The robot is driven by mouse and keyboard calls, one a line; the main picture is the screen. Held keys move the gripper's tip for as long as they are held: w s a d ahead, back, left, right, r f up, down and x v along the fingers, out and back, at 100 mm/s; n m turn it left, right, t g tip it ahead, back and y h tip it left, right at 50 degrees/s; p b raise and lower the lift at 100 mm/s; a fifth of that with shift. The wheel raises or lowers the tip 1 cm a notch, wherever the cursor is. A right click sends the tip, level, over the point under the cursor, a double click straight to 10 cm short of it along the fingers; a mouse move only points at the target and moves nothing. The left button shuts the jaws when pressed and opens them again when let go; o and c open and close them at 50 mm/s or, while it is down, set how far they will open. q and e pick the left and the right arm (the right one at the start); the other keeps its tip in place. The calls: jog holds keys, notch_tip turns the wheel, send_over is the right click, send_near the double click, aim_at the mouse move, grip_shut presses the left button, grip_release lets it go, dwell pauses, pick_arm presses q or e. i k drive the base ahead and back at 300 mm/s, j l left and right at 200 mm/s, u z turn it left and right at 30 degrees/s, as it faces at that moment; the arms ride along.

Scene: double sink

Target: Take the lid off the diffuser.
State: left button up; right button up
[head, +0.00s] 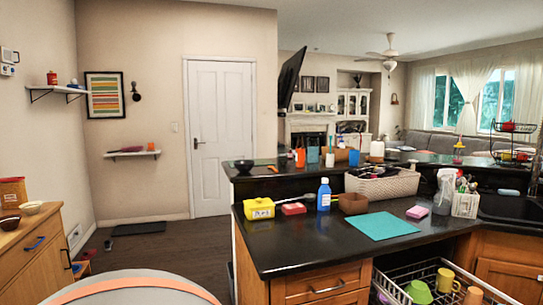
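Neither of my grippers is in the head view. I cannot tell for sure which thing is the diffuser or make out its lid. A small white container (377,151) stands on the raised back counter (262,171) among cups and bottles, but it is too small to identify.
A black counter (285,245) holds a yellow box (259,208), a blue bottle (324,195), a teal mat (381,226) and a woven basket (387,186). Below, a dish rack (396,290) is pulled out. A wooden cabinet (35,257) stands left. Floor (155,246) between is mostly clear.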

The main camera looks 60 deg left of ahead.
aim_at(378, 144)
jog(key=j+u, duration=0.15)
jog(key=u, duration=3)
jog(key=i+j+u, duration=0.15)
jog(key=i, duration=1.2)
jog(key=i+z, duration=0.5)
jog(key=i, duration=1.9)
jog(key=i+z, duration=0.15)
jog(key=i, duration=0.8)
jog(key=i+j, duration=0.15)
jog(key=i, duration=0.85)
jog(key=i+z, duration=0.4)
jog(key=i, duration=0.25)
jog(key=i+j+z, duration=0.15)
jog(key=i+z, duration=0.2)
jog(key=i, duration=0.25)
jog(key=i+l+z, duration=0.1)
jog(key=i+z, duration=0.55)
jog(key=z, duration=0.15)
jog(key=i+z, duration=0.4)
jog(key=k+j, duration=0.05)
